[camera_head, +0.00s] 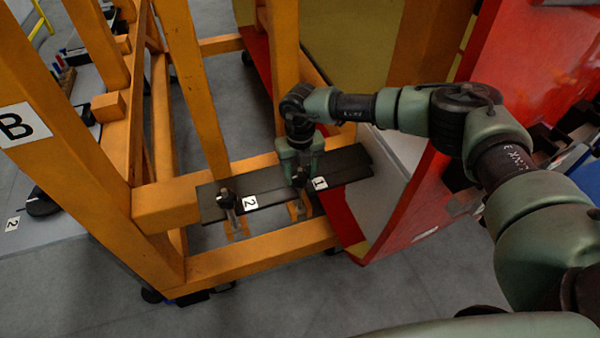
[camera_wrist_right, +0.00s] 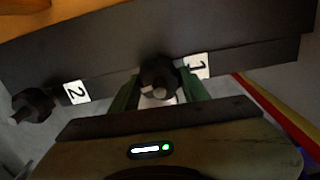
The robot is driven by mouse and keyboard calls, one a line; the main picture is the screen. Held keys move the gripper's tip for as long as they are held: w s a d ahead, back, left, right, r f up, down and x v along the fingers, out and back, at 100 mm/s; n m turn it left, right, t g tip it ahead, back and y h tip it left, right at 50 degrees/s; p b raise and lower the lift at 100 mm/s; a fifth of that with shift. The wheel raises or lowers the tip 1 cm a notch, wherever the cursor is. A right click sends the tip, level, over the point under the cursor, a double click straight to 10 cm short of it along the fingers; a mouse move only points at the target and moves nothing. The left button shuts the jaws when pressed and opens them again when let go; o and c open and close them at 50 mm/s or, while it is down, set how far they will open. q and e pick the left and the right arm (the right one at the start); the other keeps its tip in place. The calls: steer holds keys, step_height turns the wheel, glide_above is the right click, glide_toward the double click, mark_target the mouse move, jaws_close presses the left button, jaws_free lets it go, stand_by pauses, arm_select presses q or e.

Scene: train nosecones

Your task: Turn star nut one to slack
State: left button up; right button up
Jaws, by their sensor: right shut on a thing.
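Star nut one (camera_wrist_right: 158,76) is a dark knob beside the white label "1" (camera_wrist_right: 196,66) in the right wrist view. In the head view it is mostly hidden by my right gripper (camera_head: 301,176), next to the label "1" (camera_head: 320,183). My right gripper also shows in the wrist view (camera_wrist_right: 157,92), its green fingers shut on the nut from both sides. A second star nut (camera_head: 227,198) stands to the left by the label "2" (camera_head: 250,203); it also shows in the wrist view (camera_wrist_right: 33,105). Both sit at a dark metal bar (camera_head: 347,165). My left gripper is not in view.
The bar lies across an orange frame (camera_head: 262,250) with upright posts marked "B" (camera_head: 22,124). A red and yellow nosecone panel (camera_head: 440,190) stands close on the right, below my right arm. Open grey floor lies in front.

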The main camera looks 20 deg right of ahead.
steer(key=shift+f+n+b, duration=0.2)
steer(key=shift+n+b, duration=0.5)
steer(key=shift+b, duration=0.25)
steer(key=n+b, duration=1.2)
steer(key=b, duration=0.2)
steer(key=n+b, duration=0.2)
steer(key=n, duration=0.1)
steer(key=n+b, duration=0.2)
steer(key=n, duration=0.1)
steer(key=shift+r+n, duration=0.1)
steer(key=shift+n, duration=0.2)
steer(key=n+b, duration=0.1)
steer(key=n, duration=0.1)
steer(key=shift+n, duration=0.3)
steer(key=n+b, duration=0.1)
steer(key=n, duration=0.2)
steer(key=shift+w+r+n, duration=0.1)
steer(key=shift+n, duration=0.2)
steer(key=n+b, duration=0.1)
steer(key=n, duration=0.2)
steer(key=shift+n, duration=0.4)
steer(key=shift+r+n, duration=0.1)
steer(key=shift+n, duration=1.9)
